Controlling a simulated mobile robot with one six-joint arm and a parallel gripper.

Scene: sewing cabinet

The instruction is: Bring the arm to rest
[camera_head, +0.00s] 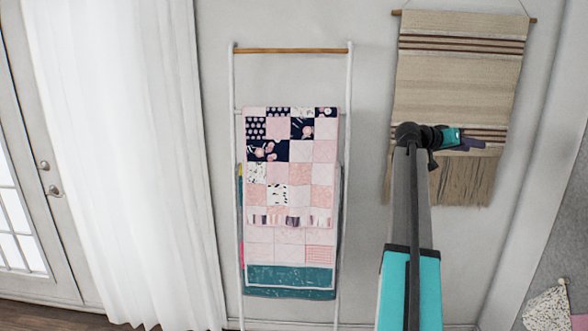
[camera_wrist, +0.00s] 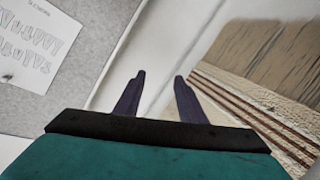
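My arm reaches up in the right half of the head view, in front of the wall. My gripper (camera_head: 481,142) is at its end, pointing right, in front of the lower part of the woven wall hanging. In the wrist view my gripper (camera_wrist: 160,95) shows two dark fingers spread apart with nothing between them. A pale wall edge lies beyond the fingers. The striped woven hanging (camera_wrist: 262,70) fills the right side of that view.
A patchwork quilt (camera_head: 290,190) hangs on a white ladder rack (camera_head: 236,80) left of my arm. A white curtain (camera_head: 120,150) and a glazed door (camera_head: 30,180) stand at the left. A printed sheet (camera_wrist: 35,42) is on a grey board at the left of the wrist view.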

